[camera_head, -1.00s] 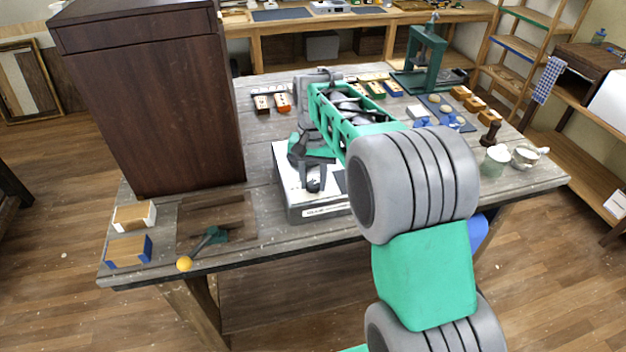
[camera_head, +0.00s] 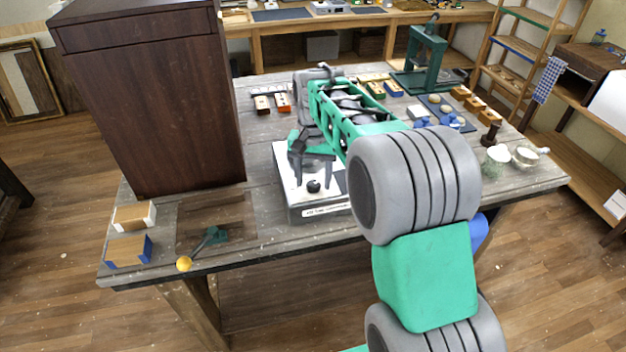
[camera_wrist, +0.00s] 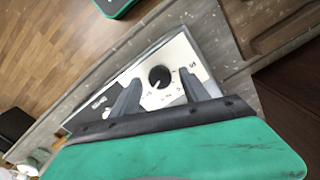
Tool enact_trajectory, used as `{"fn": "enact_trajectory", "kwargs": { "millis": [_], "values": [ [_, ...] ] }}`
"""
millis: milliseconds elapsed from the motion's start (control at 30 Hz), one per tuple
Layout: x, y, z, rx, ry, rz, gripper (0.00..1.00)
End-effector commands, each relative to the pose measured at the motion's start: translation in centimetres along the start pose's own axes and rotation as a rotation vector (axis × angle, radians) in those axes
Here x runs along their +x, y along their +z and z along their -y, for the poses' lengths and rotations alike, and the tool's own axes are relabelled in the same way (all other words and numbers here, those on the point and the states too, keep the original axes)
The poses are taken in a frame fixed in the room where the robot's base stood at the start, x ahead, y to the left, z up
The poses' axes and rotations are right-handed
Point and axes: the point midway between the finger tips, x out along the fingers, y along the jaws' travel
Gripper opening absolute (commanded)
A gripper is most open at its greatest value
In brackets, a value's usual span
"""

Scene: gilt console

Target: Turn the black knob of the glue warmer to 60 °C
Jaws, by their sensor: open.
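The glue warmer (camera_head: 298,208) is a pale box with a white top and a label on its front edge, standing near the table's front. Its black knob (camera_head: 313,186) sits on the top face; it also shows in the wrist view (camera_wrist: 159,76), with dial marks around it. The dial figures and the knob's setting are too small to read surely. My gripper (camera_head: 313,179) is open above the warmer, pointing down, with its fingers on either side of the knob and apart from it. In the wrist view my gripper (camera_wrist: 160,79) holds nothing.
A tall dark wooden cabinet (camera_head: 150,110) stands left of the warmer. A tool with an orange ball end (camera_head: 184,263) and two wood blocks (camera_head: 128,251) lie at the front left. A green press (camera_head: 428,62) and cups (camera_head: 497,157) are to the right.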

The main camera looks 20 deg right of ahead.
Motion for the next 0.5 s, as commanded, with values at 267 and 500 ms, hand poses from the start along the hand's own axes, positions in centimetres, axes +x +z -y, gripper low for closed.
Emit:
{"fn": "enact_trajectory", "kwargs": {
  "millis": [267,500],
  "values": [
    [-5.4,-0.1,0.0,0.0,-0.002,-0.004,0.53],
    [-7.0,0.0,0.0,0.0,0.0,0.0,0.53]
  ]
}}
